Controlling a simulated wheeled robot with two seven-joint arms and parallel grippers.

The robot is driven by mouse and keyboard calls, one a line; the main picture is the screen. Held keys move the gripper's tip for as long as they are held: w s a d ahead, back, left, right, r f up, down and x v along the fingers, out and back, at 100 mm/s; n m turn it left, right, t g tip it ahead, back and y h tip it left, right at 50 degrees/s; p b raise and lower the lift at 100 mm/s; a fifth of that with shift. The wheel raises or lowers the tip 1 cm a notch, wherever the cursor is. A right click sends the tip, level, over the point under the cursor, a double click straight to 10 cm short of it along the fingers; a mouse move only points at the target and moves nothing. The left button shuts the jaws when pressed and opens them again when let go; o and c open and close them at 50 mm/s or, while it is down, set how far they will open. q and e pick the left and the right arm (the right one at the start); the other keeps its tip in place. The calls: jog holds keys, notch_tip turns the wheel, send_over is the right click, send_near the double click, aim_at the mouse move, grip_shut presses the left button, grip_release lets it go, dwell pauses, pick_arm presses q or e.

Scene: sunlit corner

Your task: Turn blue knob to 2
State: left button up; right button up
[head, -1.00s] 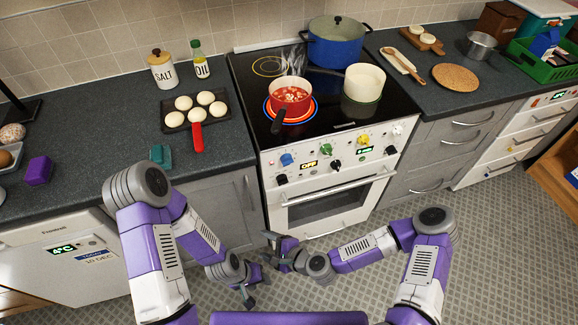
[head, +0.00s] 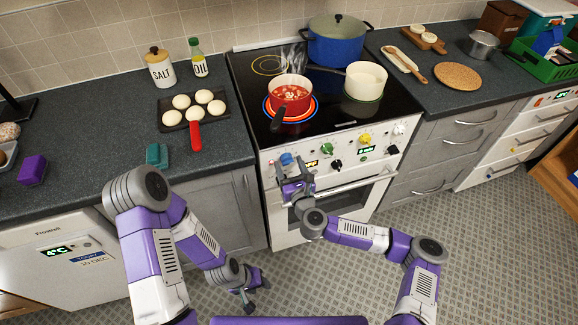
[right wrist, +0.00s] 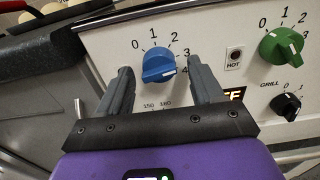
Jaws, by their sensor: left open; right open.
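The blue knob (head: 287,159) is at the left end of the stove's control panel. In the right wrist view the blue knob (right wrist: 157,62) sits between the two fingers, with its dial numbers 0 to 4 around it. Its white mark points right, close to the 4. My right gripper (head: 291,176) is open in front of the knob; in the right wrist view its fingers (right wrist: 157,80) stand left and right of the knob, with gaps, not visibly touching it. My left gripper (head: 250,293) is open and empty, low over the floor.
Right of the blue knob are a green knob (right wrist: 281,46), a HOT lamp and a black GRILL knob (right wrist: 286,104). On the hob (head: 330,110) stand a red pan (head: 291,106), a white pan (head: 365,81) and a blue pot (head: 337,48). The red pan's dark handle overhangs toward the panel.

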jog(key=shift+w+a, duration=0.1)
jog(key=shift+w, duration=0.15)
jog(key=c, duration=1)
jog(key=shift+c, duration=0.2)
jog(key=shift+n+p, duration=0.9)
jog(key=shift+n, duration=2.9)
